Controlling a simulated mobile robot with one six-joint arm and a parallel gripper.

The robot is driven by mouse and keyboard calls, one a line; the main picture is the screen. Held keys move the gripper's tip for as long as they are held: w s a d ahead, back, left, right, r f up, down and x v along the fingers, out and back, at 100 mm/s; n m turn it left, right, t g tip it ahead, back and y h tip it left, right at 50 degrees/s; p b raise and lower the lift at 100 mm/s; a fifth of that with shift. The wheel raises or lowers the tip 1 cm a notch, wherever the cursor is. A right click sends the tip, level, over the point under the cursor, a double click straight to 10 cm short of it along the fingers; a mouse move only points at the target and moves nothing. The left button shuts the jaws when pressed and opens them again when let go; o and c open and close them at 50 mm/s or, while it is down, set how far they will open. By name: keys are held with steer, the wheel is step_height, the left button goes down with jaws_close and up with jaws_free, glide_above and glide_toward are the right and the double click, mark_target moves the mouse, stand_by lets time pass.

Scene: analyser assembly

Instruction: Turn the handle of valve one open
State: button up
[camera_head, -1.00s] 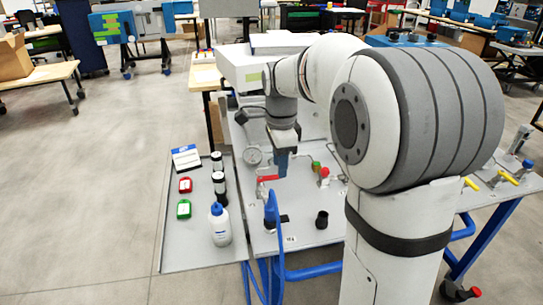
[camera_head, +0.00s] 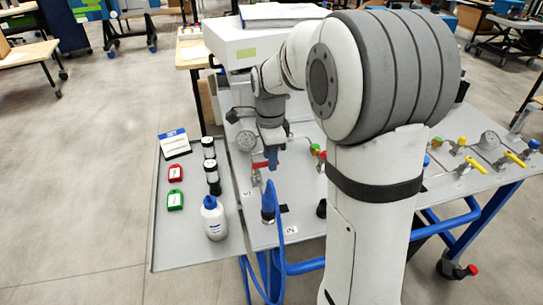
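A valve with a red handle (camera_head: 259,165) stands on the grey panel (camera_head: 290,222), next to a small label that seems to read V1. I take it to be valve one. The handle lies roughly crosswise in the picture. The fingers partly cover that end. Whether they touch it, or how far apart they are, is too small to tell.
A blue hose (camera_head: 277,205) rises close in front of the valve. A gauge (camera_head: 246,140) stands behind it. A side tray (camera_head: 165,235) at left holds a white bottle (camera_head: 214,218), black-and-white jars and red and green tags. Yellow-handled valves (camera_head: 477,166) are at right.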

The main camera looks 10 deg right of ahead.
jaws_close()
stand_by(0.4)
steer(key=n+p, duration=0.1)
steer(key=n, duration=0.1)
steer(key=w+n+p, duration=0.1)
steer(key=shift+a+n, duration=0.1)
steer(key=shift+n, duration=0.3)
steer(key=n, duration=0.2)
steer(key=w+n+p, duration=0.1)
steer(key=n, duration=0.1)
steer(key=shift+w+a, duration=0.2)
steer(key=shift+a, duration=0.2)
steer(key=n, duration=0.2)
steer(key=a+n+p, duration=0.1)
steer(key=n, duration=0.1)
steer(key=w+n+p, duration=0.1)
steer(key=shift+a+n, duration=0.2)
steer(key=shift+n, duration=0.2)
steer(key=shift+w+a+n+p, duration=0.1)
steer(key=shift+a+n+p, duration=0.2)
steer(key=shift+n, duration=0.8)
steer(key=shift+w+a+n+p, duration=0.1)
steer(key=shift+a+n, duration=0.3)
steer(key=shift+n, duration=0.7)
